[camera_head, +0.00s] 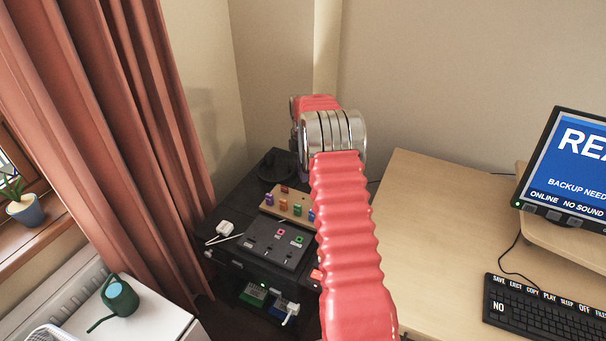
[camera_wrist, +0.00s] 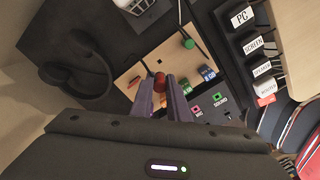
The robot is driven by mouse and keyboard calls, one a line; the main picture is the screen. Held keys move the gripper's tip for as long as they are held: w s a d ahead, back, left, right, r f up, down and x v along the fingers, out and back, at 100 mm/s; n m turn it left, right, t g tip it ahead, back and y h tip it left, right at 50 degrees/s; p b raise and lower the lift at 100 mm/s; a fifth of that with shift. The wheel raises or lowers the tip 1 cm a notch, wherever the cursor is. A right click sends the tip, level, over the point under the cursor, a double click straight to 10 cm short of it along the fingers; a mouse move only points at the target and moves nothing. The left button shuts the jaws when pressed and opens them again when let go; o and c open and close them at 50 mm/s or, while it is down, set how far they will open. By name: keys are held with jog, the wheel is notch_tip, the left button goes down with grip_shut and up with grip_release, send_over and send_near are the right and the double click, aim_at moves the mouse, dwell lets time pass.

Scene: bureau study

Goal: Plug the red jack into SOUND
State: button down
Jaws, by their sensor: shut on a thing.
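The red jack (camera_wrist: 159,83) shows in the wrist view between the two fingertips of my gripper (camera_wrist: 162,98), which is shut on it. It is over the wooden board (camera_wrist: 148,60); I cannot tell whether it still touches the board. The dark panel has a green-rimmed SOUND socket (camera_wrist: 217,97) and a pink-rimmed MIC socket (camera_wrist: 195,109), beyond the fingers to the right. In the head view the dark panel (camera_head: 262,246) lies in front of the wooden board (camera_head: 274,207). My arm hides the gripper's tips there.
Other coloured plugs stand on the board, including a blue one (camera_wrist: 207,72) and a green one (camera_wrist: 189,43). Black headphones (camera_wrist: 85,68) lie beside the board. A row of labelled plugs (camera_wrist: 258,68) runs along the right. A desk with a keyboard (camera_head: 545,311) and monitor (camera_head: 575,160) stands right.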

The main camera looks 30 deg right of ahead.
jog(key=s+a+r+m, duration=0.3)
jog(key=a+m, duration=0.2)
jog(key=a, duration=0.5)
jog(key=s+a+r+m, duration=0.3)
jog(key=a+m, duration=0.2)
jog(key=a, duration=0.6)
jog(key=s+a+r+m, duration=0.2)
jog(key=a+m, duration=0.3)
jog(key=a, duration=0.6)
jog(key=shift+s+a+r, duration=0.25)
jog(key=shift+s+r, duration=0.15)
jog(key=shift+s, duration=0.5)
